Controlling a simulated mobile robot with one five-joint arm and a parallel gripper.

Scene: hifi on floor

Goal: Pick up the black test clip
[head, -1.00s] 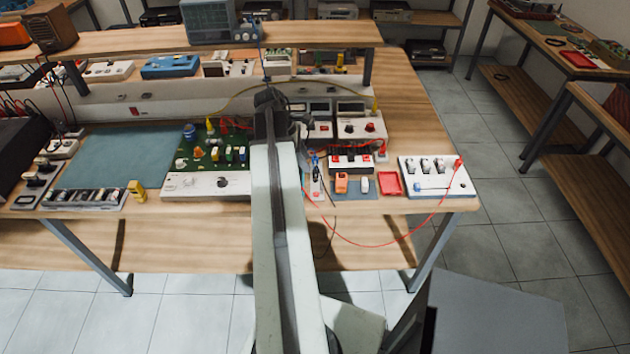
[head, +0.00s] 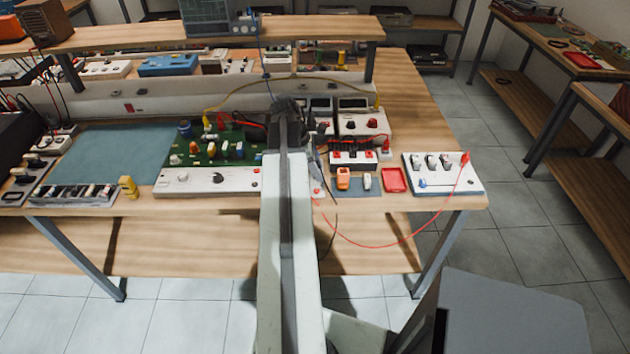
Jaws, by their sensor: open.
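I cannot pick out the black test clip for certain. A dark shape (head: 254,131) lies at the right end of the green circuit board (head: 218,155), close left of my arm, but it is too small to name. My arm reaches up the middle of the picture and over the bench. My gripper (head: 288,106), dark and small at the arm's far end, is open over the back of the bench. Its fingertips are hard to make out, and I see nothing held. The arm hides the strip of bench just right of the green board.
The wooden bench (head: 430,110) has clear room at its right end. A white switch panel (head: 443,183) with a red lead, a red tray (head: 394,180) and an orange piece (head: 343,178) stand right of my arm. A raised shelf (head: 340,32) crosses behind. A yellow piece (head: 128,187) stands front left.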

